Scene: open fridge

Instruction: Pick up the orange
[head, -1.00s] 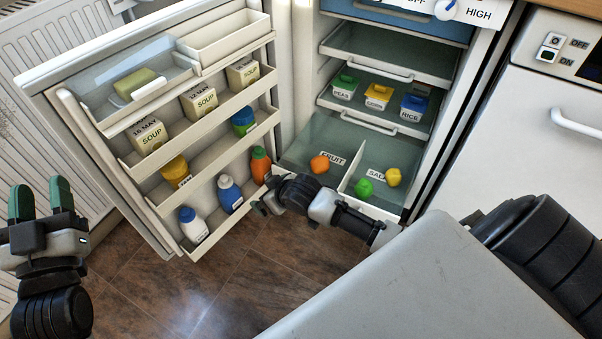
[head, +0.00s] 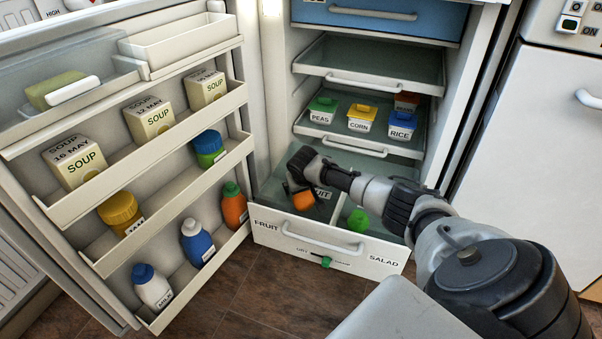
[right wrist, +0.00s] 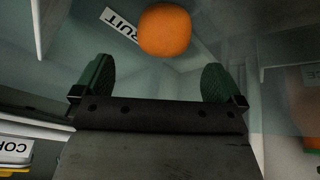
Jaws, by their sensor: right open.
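The orange (head: 303,200) lies in the fruit side of the bottom drawer (head: 330,244), partly hidden by my right gripper. In the right wrist view the orange (right wrist: 165,30) is just beyond the two green fingertips, roughly centred between them. My right gripper (right wrist: 158,80) is open with nothing between its fingers. In the head view my right gripper (head: 294,186) reaches down into the drawer, right over the orange, and its fingers are mostly hidden. My left gripper is out of view.
A green round item (head: 358,220) lies in the salad side, across the divider. Shelf trays above hold peas (head: 322,110), corn (head: 361,118) and rice (head: 401,125) boxes. The open door at left carries soup cartons (head: 150,117) and bottles (head: 197,242).

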